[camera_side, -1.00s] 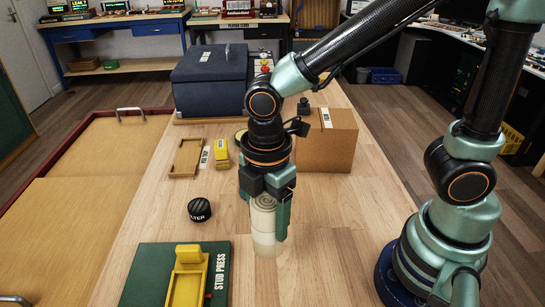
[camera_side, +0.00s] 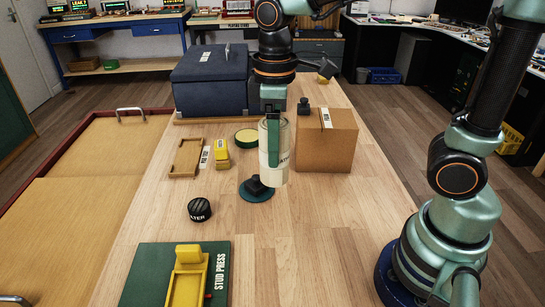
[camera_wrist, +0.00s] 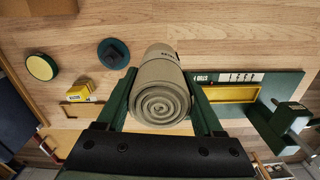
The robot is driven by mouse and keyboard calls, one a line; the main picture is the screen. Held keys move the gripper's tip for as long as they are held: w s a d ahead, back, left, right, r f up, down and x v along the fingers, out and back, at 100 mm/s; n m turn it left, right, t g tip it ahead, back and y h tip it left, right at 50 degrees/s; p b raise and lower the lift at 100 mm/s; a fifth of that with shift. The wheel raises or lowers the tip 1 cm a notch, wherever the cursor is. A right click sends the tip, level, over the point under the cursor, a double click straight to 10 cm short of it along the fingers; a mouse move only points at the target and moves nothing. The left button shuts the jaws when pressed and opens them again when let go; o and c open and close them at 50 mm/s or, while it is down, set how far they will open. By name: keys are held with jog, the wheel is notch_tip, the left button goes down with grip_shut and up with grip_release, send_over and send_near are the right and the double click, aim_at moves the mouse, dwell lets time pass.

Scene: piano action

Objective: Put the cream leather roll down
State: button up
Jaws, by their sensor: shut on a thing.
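The cream leather roll (camera_side: 281,170) is upright in my gripper (camera_side: 273,145), with dark lettering on its side. My gripper is shut on it, one green finger across its near side. In the wrist view the roll's spiral end (camera_wrist: 160,104) faces the camera, between the two fingers (camera_wrist: 161,95). The roll appears held above the bench; its exact height is unclear. Its lower end overlaps part of a dark green disc with a black knob (camera_side: 257,190), which also shows in the wrist view (camera_wrist: 113,53).
A cardboard box (camera_side: 326,145) stands just right of the roll. A round green tin with a pale top (camera_side: 246,137), yellow block (camera_side: 221,155), wooden frame (camera_side: 186,158) and black knob (camera_side: 199,209) lie left.

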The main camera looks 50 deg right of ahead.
jog(key=w+d+f+m, duration=0.2)
jog(key=d+f+m, duration=0.1)
jog(key=d+m, duration=0.4)
jog(key=shift+d+m, duration=0.3)
jog(key=shift+d, duration=0.3)
jog(key=shift+w+f, duration=0.1)
notch_tip(320, 180, up, 7)
jog(key=w, duration=0.2)
notch_tip(320, 180, down, 20)
jog(key=shift+s+d+r, duration=0.15)
jog(key=shift+r, duration=0.05)
jog(key=o, duration=1.5)
jog(key=shift+f, duration=0.1)
jog(key=shift+c, duration=0.2)
